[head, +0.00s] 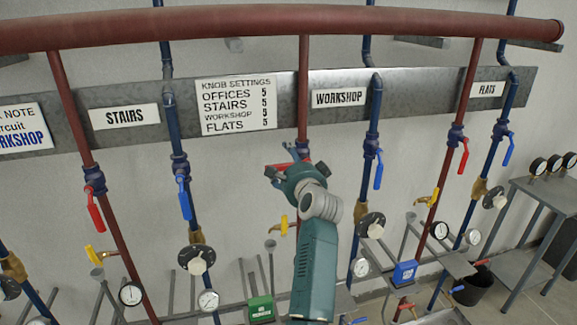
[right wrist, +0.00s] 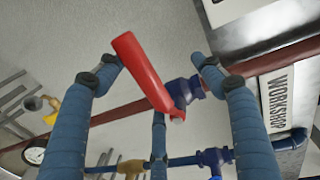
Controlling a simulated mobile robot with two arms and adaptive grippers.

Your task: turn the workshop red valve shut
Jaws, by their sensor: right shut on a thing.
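The workshop red valve has a red lever (right wrist: 143,72) and a dark blue body (right wrist: 189,90) on a red pipe. In the right wrist view the lever lies across the pipe's line, between the fingers of my right gripper (right wrist: 158,68). In the head view my right gripper (head: 297,158) is at this valve, left of the WORKSHOP sign (head: 338,98), and hides most of it. Only bits of red lever show beside the fingers. My right gripper is shut on the lever. My left gripper is not in view.
A blue-handled valve (head: 379,168) stands close on the right, another blue lever (head: 184,198) on the left. Red levers (head: 95,217) (head: 463,155) on neighbouring pipes hang along their pipes. Gauges, a yellow handle (head: 280,226) and a thick red pipe (head: 270,24) surround the arm.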

